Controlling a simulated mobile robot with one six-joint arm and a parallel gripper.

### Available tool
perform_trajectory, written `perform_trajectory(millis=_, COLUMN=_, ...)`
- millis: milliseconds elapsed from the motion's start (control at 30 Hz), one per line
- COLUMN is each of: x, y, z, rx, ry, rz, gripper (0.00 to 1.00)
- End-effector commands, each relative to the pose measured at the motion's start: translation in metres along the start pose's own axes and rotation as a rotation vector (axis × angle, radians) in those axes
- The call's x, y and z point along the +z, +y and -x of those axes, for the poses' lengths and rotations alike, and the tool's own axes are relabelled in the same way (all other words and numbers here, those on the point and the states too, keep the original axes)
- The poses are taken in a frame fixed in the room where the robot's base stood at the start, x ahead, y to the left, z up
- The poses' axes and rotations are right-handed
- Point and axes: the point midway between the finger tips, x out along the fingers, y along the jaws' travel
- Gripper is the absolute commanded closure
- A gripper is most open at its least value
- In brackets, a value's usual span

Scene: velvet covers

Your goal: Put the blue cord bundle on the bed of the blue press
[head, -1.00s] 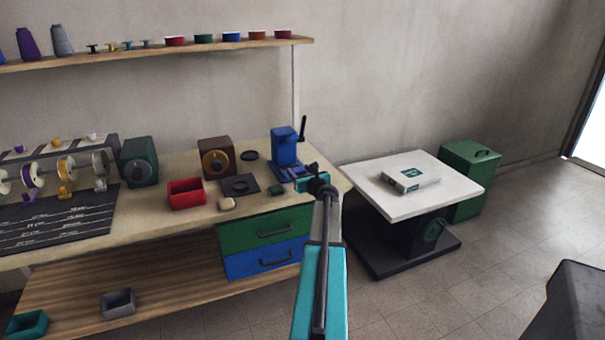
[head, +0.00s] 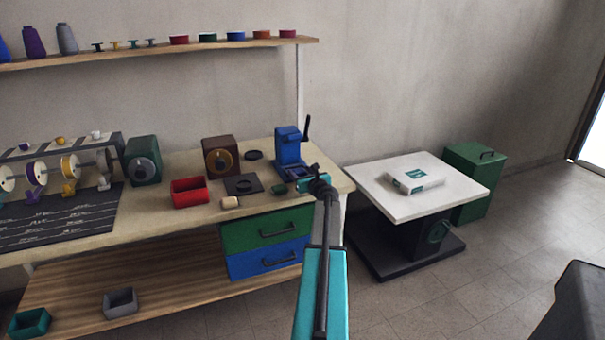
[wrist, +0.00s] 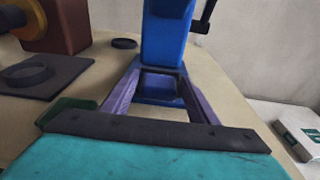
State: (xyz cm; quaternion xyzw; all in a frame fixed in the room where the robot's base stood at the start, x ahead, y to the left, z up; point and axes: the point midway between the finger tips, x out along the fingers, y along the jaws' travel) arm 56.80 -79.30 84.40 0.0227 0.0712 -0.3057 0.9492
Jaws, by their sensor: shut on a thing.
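The blue press (head: 289,147) stands at the right end of the workbench, its dark lever up on the right. It also shows in the wrist view (wrist: 166,35), straight ahead of my gripper. My gripper (head: 303,175) is low, right in front of the press. In the wrist view my gripper (wrist: 162,80) has two purplish fingers reaching toward the press base. A small dark blue piece, seemingly the blue cord bundle (wrist: 160,84), sits between the fingertips. It lies over or just before the press bed; I cannot tell whether it touches. In the head view the bundle cannot be made out.
A white table (head: 395,207) with a boxed item (head: 415,180) stands to the right.

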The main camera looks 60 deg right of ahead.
Motion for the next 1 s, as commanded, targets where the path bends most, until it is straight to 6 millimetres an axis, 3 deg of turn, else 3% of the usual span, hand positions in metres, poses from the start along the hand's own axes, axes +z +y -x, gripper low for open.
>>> perform_trajectory(millis=800, x=-0.0049, y=-0.0005, z=-0.0005, rx=0.000, ry=0.000, rz=0.000, gripper=0.67)
perform_trajectory(millis=833, x=-0.0050, y=-0.0005, z=-0.0005, rx=0.000, ry=0.000, rz=0.000, gripper=0.45)
perform_trajectory(millis=933, x=-0.0050, y=-0.0006, z=-0.0005, rx=-0.001, ry=0.000, rz=0.000, gripper=0.28)
perform_trajectory(millis=1000, x=-0.0050, y=-0.0007, z=-0.0005, rx=-0.001, ry=0.000, rz=0.000, gripper=0.24)
